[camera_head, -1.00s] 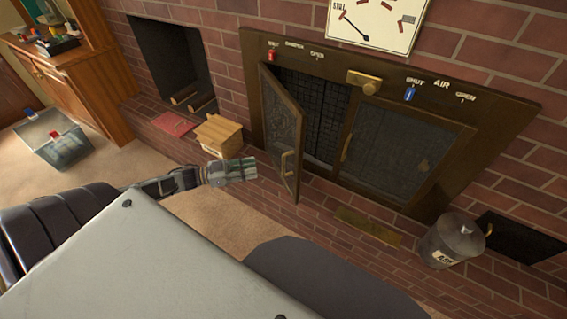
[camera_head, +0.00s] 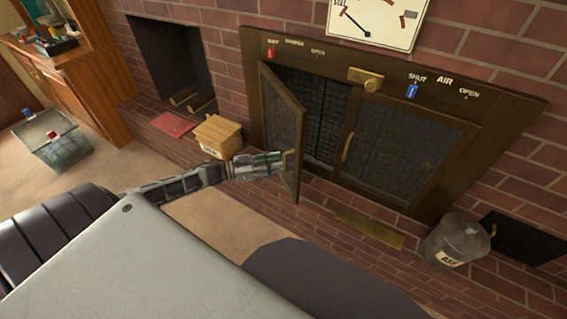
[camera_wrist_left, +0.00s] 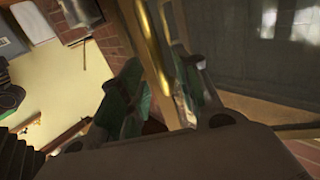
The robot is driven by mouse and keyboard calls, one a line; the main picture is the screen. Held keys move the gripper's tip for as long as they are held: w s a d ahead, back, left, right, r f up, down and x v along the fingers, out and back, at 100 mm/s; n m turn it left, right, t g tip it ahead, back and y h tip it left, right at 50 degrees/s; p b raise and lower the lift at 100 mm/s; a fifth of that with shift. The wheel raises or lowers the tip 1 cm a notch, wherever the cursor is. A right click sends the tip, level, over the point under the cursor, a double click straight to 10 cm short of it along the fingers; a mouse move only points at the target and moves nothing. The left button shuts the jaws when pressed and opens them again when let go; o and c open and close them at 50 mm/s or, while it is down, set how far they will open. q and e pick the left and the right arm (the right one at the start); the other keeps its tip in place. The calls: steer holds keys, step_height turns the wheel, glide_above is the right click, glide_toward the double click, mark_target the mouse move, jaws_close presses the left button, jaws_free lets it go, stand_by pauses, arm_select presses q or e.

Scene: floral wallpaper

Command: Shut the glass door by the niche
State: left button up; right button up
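The left glass door (camera_head: 285,118) of the fireplace, on the niche side, stands ajar, swung out toward me. The right glass door (camera_head: 395,150) is closed in its frame. My left gripper (camera_head: 280,162) is at the outer face of the open door, by its brass handle. In the left wrist view the two fingers of this gripper (camera_wrist_left: 157,90) are spread apart. The brass handle (camera_wrist_left: 155,45) runs down into the gap between them, nearer the right finger; I cannot tell whether they touch. My right gripper is not in view.
The niche (camera_head: 172,60) with logs is left of the doors. A wooden box (camera_head: 217,133) and a red book (camera_head: 174,124) lie on the brick ledge. An ash bucket (camera_head: 457,240) stands at right, near a brass plate (camera_head: 370,228). A crate (camera_head: 58,140) is on the carpet.

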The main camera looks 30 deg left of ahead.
mark_target(283, 174)
arm_select(q)
steer(key=shift+b+x, duration=0.35)
steer(key=shift+x, duration=1.4)
jaws_close()
